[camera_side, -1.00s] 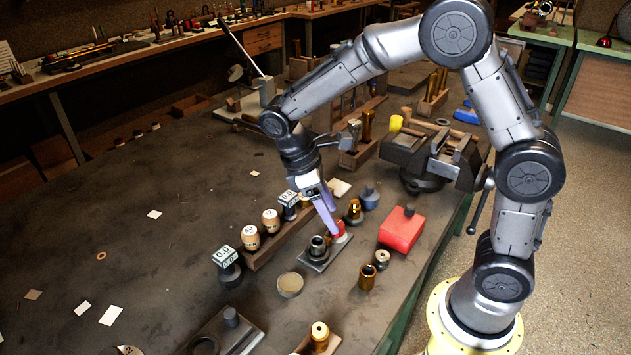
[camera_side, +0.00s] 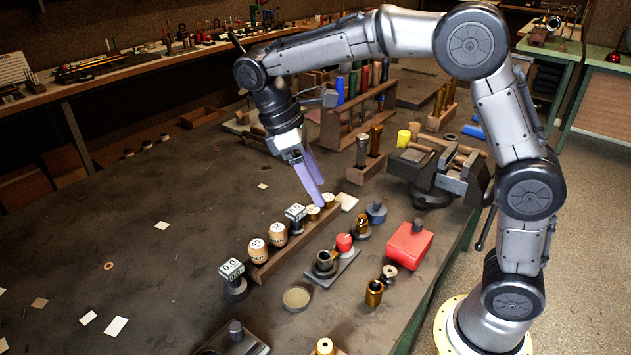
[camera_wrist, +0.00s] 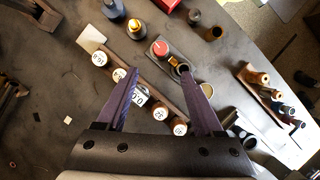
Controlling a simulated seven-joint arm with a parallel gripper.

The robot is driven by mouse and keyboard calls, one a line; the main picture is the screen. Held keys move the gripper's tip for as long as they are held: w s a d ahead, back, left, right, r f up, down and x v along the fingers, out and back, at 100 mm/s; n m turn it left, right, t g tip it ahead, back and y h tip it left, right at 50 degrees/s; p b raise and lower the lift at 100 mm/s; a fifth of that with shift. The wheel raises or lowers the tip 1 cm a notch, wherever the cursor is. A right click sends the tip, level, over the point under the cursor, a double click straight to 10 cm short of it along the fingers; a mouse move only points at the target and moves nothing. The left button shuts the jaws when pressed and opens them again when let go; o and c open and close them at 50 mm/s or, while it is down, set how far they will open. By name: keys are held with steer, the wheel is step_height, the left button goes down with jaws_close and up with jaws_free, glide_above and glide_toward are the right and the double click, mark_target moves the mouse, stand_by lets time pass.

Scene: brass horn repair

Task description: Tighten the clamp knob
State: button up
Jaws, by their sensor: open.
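The clamp knob (camera_side: 344,242) is red and round and stands on a small grey plate (camera_side: 346,262), beside a dark hollow cylinder (camera_side: 325,262). In the wrist view the knob (camera_wrist: 160,48) shows from above with a pale line on its top, and the cylinder (camera_wrist: 180,68) is partly hidden by a finger. My gripper (camera_side: 320,196) has two purple fingers, spread apart with nothing between them. It is above the numbered row, up and left of the knob in the side view and not touching it. In the wrist view my gripper (camera_wrist: 160,72) frames part of that row.
A wooden strip (camera_side: 297,246) holds several numbered wooden pieces and a 0.0 block. A vise (camera_side: 436,170) is behind.

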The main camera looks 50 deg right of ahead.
steer(key=m+t+y, duration=0.3)
steer(key=m+t, duration=0.1)
steer(key=m, duration=2.6)
glide_toward(344, 238)
step_height(344, 238, down, 9)
steer(key=shift+w+a+f, duration=0.1)
steer(key=shift+w+f, duration=0.05)
steer(key=shift+f, duration=0.1)
